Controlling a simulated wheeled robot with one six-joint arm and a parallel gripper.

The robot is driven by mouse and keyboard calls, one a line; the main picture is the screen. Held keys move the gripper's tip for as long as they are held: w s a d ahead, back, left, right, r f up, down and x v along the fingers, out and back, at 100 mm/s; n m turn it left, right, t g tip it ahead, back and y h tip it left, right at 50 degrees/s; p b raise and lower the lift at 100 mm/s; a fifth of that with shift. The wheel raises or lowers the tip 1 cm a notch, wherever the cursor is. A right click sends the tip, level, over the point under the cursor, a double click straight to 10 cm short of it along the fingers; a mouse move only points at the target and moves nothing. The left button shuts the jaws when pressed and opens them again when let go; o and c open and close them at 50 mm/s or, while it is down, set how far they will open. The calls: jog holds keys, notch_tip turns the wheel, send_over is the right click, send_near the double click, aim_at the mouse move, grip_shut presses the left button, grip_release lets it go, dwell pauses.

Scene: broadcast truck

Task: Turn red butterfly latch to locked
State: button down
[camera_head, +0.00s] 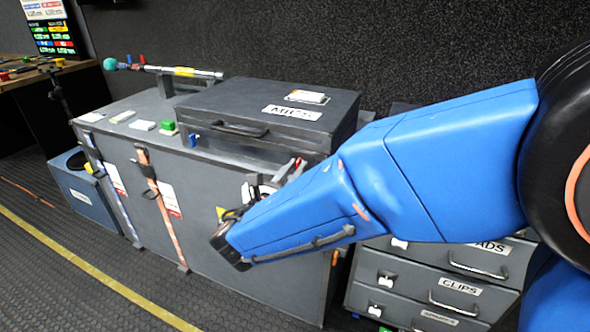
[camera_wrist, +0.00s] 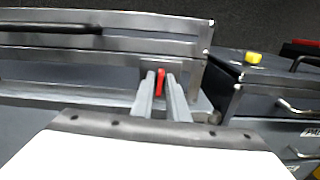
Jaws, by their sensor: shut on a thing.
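The red butterfly latch (camera_wrist: 160,82) stands upright between my fingers in the wrist view, at the front edge of the grey case labelled MICS (camera_head: 270,110). My gripper (camera_wrist: 159,90) is shut on it, one grey finger on each side. The lower part of the latch is hidden by the fingers. In the head view, a small red piece and pale finger-like parts show just above my blue arm, below the right front corner of the case. My arm hides most of that spot, and the latch's turn position cannot be told.
The MICS case sits on a large grey trunk (camera_head: 150,160) with straps. A microphone boom and small items lie on the trunk's left top. A drawer cabinet (camera_head: 405,290) stands at right, with a yellow item (camera_wrist: 253,57) on top. The floor at front left is clear.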

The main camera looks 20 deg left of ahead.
jog(key=shift+d+f+m, duration=0.1)
jog(key=shift+f+m, duration=0.05)
jog(key=shift+m, duration=4.1)
jog(key=shift+d+f+m, duration=0.1)
jog(key=shift+f+m, duration=0.05)
jog(key=shift+m, duration=4.1)
jog(key=c, duration=1.9)
grip_release()
jog(key=shift+s, duration=0.1)
